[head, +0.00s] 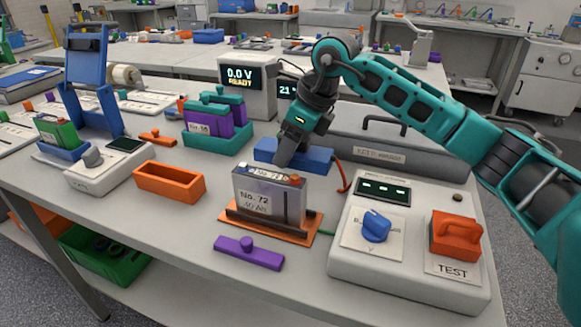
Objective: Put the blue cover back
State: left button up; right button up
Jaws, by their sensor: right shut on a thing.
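The blue cover (318,158), a long flat block, is behind the silver battery No. 72 (268,200). My right gripper (284,160) points down at it and is shut on it; the fingertips are partly hidden behind the battery. I cannot tell whether the cover rests on the table or hangs just above it. The battery stands upright on an orange base plate (238,225), its top with terminals facing up and uncovered. A purple cover with a knob (249,253) lies on the table in front. My left gripper is not in view.
A control box (345,262) with a blue dial and red TEST handle stands right of the battery. A red cable (345,178) curves beside the cover. An empty orange tray (169,183) and a teal rack of purple batteries (214,142) are left. The table's front left is clear.

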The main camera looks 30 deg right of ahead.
aim_at(292, 161)
jog(key=shift+f, duration=2.15)
jog(key=shift+f+b, duration=0.1)
jog(key=shift+b, duration=0.2)
jog(key=shift+f, duration=0.15)
jog(key=o, duration=1.1)
jog(key=shift+o, duration=0.2)
jog(key=shift+d+r, duration=0.1)
jog(key=shift+r, duration=0.55)
jog(key=p+v, duration=0.1)
jog(key=v, duration=1)
jog(key=shift+s, duration=0.1)
